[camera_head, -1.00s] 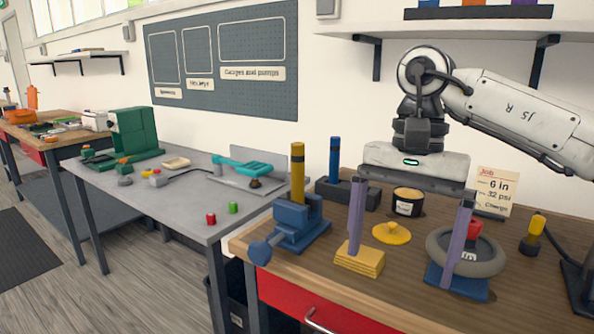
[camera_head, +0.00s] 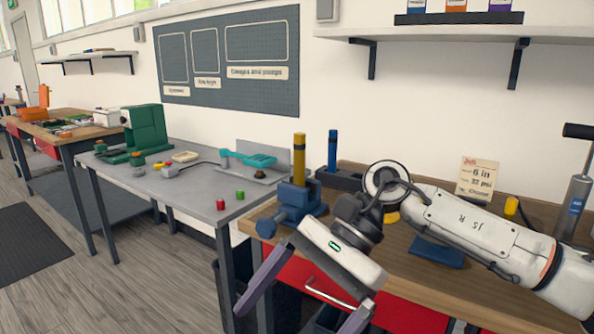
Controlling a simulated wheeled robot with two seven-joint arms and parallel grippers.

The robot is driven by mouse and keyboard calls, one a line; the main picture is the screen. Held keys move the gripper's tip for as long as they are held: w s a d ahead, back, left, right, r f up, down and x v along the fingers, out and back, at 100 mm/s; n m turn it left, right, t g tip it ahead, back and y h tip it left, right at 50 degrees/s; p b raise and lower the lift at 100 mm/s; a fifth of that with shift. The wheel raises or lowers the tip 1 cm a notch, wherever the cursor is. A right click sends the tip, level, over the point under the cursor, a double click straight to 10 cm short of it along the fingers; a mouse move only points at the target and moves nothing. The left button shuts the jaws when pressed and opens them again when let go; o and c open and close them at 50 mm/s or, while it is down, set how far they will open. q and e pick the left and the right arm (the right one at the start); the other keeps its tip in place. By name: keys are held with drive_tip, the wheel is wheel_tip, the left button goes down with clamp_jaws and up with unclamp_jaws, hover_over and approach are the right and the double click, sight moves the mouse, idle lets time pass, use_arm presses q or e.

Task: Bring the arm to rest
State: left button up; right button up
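My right arm comes in from the right and reaches left and down across the wooden workbench (camera_head: 400,291). My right gripper (camera_head: 295,316) hangs over the bench's front edge, tilted, with its two purple fingers wide apart. It is open, and nothing shows between the fingers. The tip of its right finger reaches the bottom edge of the view. My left gripper is not in view.
A blue vise (camera_head: 292,205) stands at the bench's left corner, close to my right gripper. A blue pad (camera_head: 437,251) lies below my forearm. A job card (camera_head: 478,180) and a pump (camera_head: 575,190) stand to the right. The grey table (camera_head: 200,192) is left.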

drive_tip(key=s+a+r+m+t+y, duration=0.1)
drive_tip(key=a+r+m+y, duration=0.1)
drive_tip(key=a+m+y, duration=0.45)
drive_tip(key=s+a+r+m+t+y, duration=0.1)
drive_tip(key=a+r+m+t+y, duration=0.15)
drive_tip(key=m+y, duration=0.55)
drive_tip(key=w+d+f+m+t+h+p, duration=0.1)
drive_tip(key=w+d+f+m+t+h, duration=0.4)
drive_tip(key=m+t, duration=0.65)
drive_tip(key=w+d+f+m+t+h, duration=0.35)
drive_tip(key=d+f+m+t, duration=0.2)
drive_tip(key=m, duration=1.05)
drive_tip(key=s+d+f+m+h, duration=0.2)
drive_tip(key=d+f+m+h, duration=0.35)
drive_tip(key=f+m, duration=0.4)
drive_tip(key=s+d+f+m+g+h, duration=0.2)
drive_tip(key=s+d+f+m+g, duration=0.1)
drive_tip(key=s+f, duration=0.5)
drive_tip(key=s+d+f+m+g+h, duration=0.3)
drive_tip(key=s+d+f+m, duration=0.3)
drive_tip(key=f, duration=0.6)
drive_tip(key=s+d, duration=0.1)
drive_tip(key=s, duration=0.1)
drive_tip(key=shift+s+d+f, duration=0.2)
drive_tip(key=shift+s+f, duration=0.1)
drive_tip(key=shift+s, duration=0.05)
drive_tip(key=shift+g+h, duration=0.25)
